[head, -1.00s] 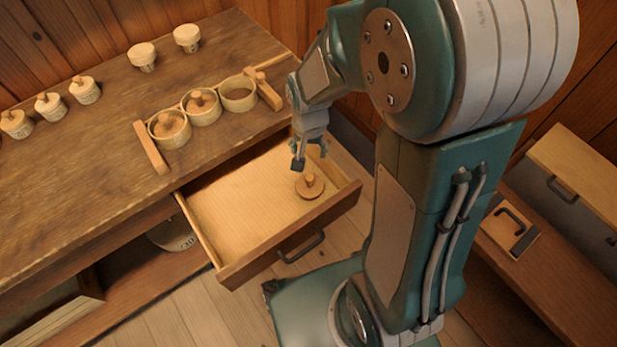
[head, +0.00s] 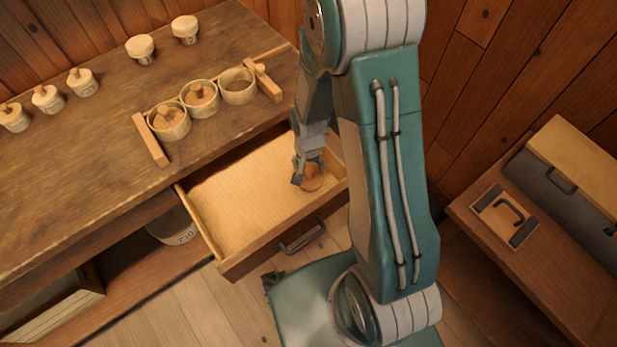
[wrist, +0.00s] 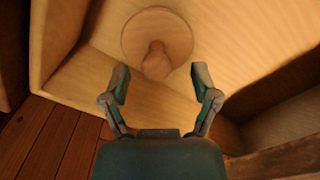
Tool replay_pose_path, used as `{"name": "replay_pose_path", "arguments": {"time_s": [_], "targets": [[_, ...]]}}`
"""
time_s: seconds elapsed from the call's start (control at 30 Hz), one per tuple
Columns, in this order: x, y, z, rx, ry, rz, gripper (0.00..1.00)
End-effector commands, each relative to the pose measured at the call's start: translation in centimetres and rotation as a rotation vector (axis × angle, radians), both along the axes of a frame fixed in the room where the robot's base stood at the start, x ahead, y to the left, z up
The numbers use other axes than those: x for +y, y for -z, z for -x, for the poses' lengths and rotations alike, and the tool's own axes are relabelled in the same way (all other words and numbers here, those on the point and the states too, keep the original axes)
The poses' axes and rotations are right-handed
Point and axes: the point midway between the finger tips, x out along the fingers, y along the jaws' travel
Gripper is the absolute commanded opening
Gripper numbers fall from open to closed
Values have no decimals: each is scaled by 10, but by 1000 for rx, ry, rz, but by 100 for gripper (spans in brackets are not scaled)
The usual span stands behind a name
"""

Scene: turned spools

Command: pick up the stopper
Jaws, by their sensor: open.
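The stopper is a round wooden disc with a knob. It lies in the open drawer (head: 235,215), near the drawer's right end. In the head view the stopper (head: 314,180) is partly hidden behind my gripper (head: 308,178). In the wrist view the stopper (wrist: 157,40) lies ahead of my gripper (wrist: 160,84), with its knob pointing toward the space between the fingertips. The fingers are apart and empty. I cannot tell whether a fingertip touches the stopper.
On the bench, a rack of three ring cups (head: 200,98) stands above the drawer; two hold stoppers, the right one is empty. Several small capped pots (head: 83,82) stand behind. A side cabinet (head: 575,165) is at right. The drawer's left part is bare.

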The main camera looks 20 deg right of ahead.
Motion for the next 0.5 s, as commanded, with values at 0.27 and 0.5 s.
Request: {"name": "replay_pose_path", "arguments": {"time_s": [0.27,0.5], "targets": [[0,19,0,-1,1,0,78],[0,18,0,-1,0,1,38]]}}
